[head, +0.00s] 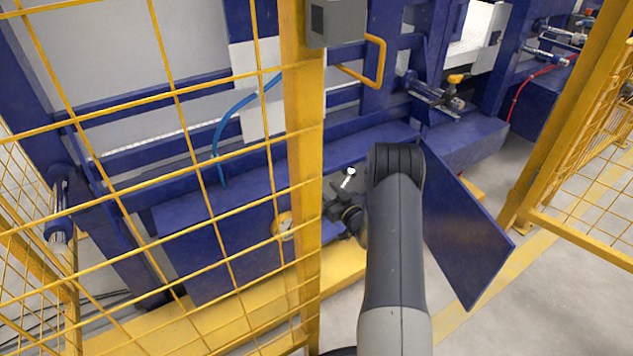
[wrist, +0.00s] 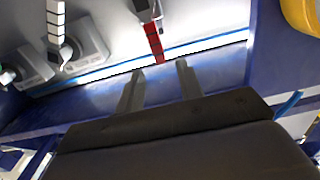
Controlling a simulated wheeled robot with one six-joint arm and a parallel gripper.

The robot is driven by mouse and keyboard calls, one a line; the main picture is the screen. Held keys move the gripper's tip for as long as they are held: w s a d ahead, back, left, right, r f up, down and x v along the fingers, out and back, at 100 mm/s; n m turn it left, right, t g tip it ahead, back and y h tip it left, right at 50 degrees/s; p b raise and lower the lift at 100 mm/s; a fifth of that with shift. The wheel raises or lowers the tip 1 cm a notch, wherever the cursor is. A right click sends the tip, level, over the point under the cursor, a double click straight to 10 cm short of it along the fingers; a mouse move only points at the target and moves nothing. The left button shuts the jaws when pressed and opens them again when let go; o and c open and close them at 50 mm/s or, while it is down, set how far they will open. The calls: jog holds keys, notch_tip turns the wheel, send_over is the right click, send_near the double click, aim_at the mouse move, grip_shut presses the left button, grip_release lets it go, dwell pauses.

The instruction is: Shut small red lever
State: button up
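The small red lever (wrist: 153,42) shows in the wrist view at the top middle, hanging from a grey fitting on a pale panel. My gripper (wrist: 159,67) is open. Its two dark fingers point at the lever, and the lever's lower end lies in line with the gap between the fingertips. I cannot tell whether the fingers touch it. In the head view my gripper (head: 335,203) reaches into the blue machine, partly behind the yellow fence post. The red lever cannot be made out there.
Left of the lever are a white banded handle (wrist: 56,22) and grey fittings (wrist: 88,48). A blue frame rail runs below the panel. In the head view, a yellow mesh fence (head: 303,130) stands left of my arm and an open blue door (head: 462,225) stands right.

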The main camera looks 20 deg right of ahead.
jog(key=w, duration=0.2)
jog(key=w+b, duration=0.1)
jog(key=w, duration=0.1)
jog(key=w+a, duration=0.1)
jog(key=w, duration=0.1)
jog(key=shift+w+a+b, duration=0.1)
jog(key=shift+w+b, duration=0.15)
jog(key=shift+b, duration=0.05)
grip_shut()
